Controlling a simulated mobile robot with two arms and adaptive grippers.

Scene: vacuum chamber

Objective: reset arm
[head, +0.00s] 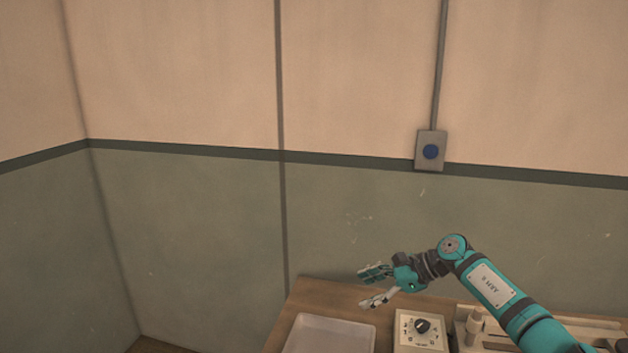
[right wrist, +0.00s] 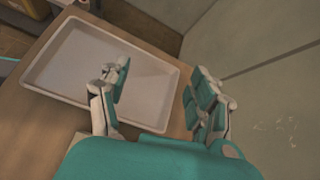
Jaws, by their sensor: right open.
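My right gripper (head: 366,286) reaches in from the lower right in the head view, on a teal arm. Its fingers are spread and nothing is between them. In the right wrist view the open gripper (right wrist: 160,98) shows with its two fingers wide apart, above a white tray and the table edge. My left gripper does not show in either view.
The wooden table (head: 343,292) stands against the wall. It bears the shallow white tray (head: 330,324), a box with a black knob (head: 423,326) and a pale device (head: 474,325), partly behind my arm.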

